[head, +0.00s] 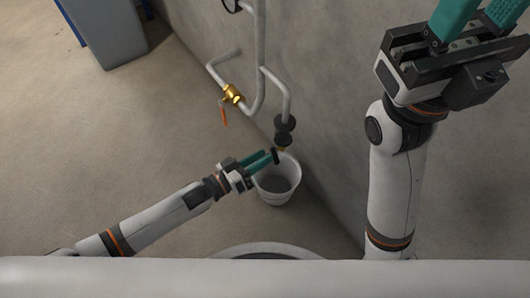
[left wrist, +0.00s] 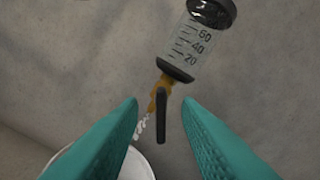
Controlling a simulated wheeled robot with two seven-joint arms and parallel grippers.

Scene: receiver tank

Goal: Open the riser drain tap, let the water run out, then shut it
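The drain tap is a small brass fitting (left wrist: 161,86) under a clear graduated bowl (left wrist: 189,45), with a black lever (left wrist: 160,117) pointing down in the left wrist view. A whitish twisted streak (left wrist: 142,128) below its outlet looks like running water. In the head view the black-ended bowl (head: 284,130) hangs from the riser pipe above a white bucket (head: 278,196). My left gripper (head: 275,156) is at the tap. Its teal fingers are apart with the lever between their tips, and contact does not show. My right gripper (head: 478,17) is raised at right, fingers apart, tips cut off.
A brass valve with an orange handle (head: 224,114) sits on the pipe to the left. The concrete wall (head: 330,100) stands close behind the pipes. A grey cabinet (head: 108,35) is at the upper left. The floor on the left is clear.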

